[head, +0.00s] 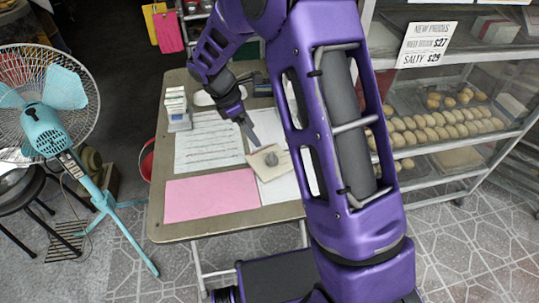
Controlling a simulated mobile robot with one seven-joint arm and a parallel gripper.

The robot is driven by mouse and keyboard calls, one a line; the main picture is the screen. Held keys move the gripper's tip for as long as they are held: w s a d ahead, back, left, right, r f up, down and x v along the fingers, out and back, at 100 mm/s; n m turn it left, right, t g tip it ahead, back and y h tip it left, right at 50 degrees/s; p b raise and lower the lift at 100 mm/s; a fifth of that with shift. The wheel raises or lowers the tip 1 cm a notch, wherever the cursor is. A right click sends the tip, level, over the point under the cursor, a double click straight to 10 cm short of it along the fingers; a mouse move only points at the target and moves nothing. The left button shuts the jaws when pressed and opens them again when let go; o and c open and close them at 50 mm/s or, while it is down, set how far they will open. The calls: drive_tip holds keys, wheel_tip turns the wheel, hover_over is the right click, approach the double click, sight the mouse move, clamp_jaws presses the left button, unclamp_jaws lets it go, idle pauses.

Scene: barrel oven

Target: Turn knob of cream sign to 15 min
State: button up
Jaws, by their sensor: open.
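The cream sign (262,174) is a small flat cream plate lying on the papers on the table. A round dark grey knob (271,158) stands near its middle. The markings around the knob are too small to read, so its setting cannot be told. My gripper (254,140) comes down from the upper left, its fingertips just above and left of the knob. It looks apart from the knob, though the gap is hard to judge. The gripper is open and appears empty. My purple arm covers the table's right side.
The table (165,232) carries a pink sheet (210,193), white printed sheets (208,140) and a small white box (177,108). A turquoise fan (45,125) stands left. A glass bakery case (440,120) with trays of buns stands right.

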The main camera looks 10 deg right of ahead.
sight(270, 157)
drive_tip(key=b+x, duration=0.1)
drive_tip(key=x, duration=1.2)
drive_tip(key=shift+r, duration=0.1)
drive_tip(key=shift+w, duration=0.1)
clamp_jaws()
